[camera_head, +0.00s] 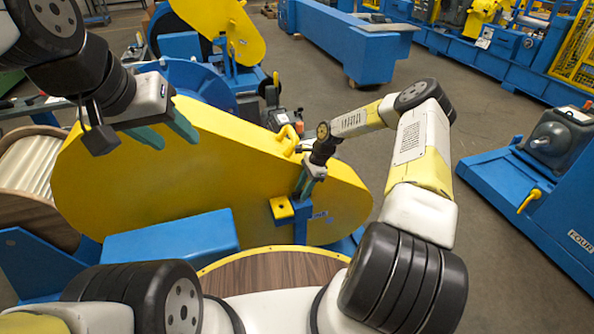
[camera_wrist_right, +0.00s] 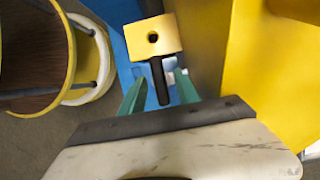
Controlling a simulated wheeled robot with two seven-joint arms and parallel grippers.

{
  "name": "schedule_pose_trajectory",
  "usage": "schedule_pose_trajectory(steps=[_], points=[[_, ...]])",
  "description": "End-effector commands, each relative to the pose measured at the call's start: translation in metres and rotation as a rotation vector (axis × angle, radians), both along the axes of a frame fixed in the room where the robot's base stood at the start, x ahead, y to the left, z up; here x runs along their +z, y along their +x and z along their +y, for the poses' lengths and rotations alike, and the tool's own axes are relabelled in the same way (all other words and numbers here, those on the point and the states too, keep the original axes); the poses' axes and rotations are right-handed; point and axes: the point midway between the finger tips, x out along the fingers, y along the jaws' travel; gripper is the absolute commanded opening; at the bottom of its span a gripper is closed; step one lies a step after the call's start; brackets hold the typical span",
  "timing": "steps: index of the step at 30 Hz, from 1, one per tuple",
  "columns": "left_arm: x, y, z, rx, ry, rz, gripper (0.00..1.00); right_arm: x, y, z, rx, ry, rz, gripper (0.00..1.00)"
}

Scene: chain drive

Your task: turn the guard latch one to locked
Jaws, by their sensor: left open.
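The large yellow guard (camera_head: 160,190) stands in front of me in the head view. A yellow latch block with a dark hole (camera_head: 281,207) sits by a blue post at the guard's lower front; it also shows in the right wrist view (camera_wrist_right: 153,37). A black rod-like handle (camera_wrist_right: 160,82) extends from the block toward my right gripper (camera_head: 303,185). The right gripper's green fingers stand apart, one on each side of the handle, with visible gaps. My left gripper (camera_head: 165,135) is open and empty over the guard's upper left. I cannot tell the latch's locked state.
A yellow lifting handle (camera_head: 288,140) sits on the guard's top edge. A blue box (camera_head: 170,238) is at its lower left, and a wooden reel (camera_head: 30,165) is at the left. A blue machine (camera_head: 530,195) stands right, with open floor between.

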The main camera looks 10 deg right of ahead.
Motion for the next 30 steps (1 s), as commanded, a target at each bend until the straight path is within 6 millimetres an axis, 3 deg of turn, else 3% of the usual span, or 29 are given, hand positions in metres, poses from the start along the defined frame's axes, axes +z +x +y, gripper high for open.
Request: schedule_pose_trajectory(steps=[1,6,30], points=[[0.0000,0.0000,0.0000,0.000,0.000,0.000,0.47,0.0001,-0.0001,-0.0001,0.000,0.000,0.000,0.32],[0.0000,0.0000,0.0000,0.000,0.000,0.000,0.47,0.0001,-0.0002,0.0000,0.000,0.000,0.001,0.00],[0.0000,0.0000,0.0000,0.000,0.000,0.000,0.47,0.0000,0.0003,-0.0005,0.133,0.000,0.001,0.00]])
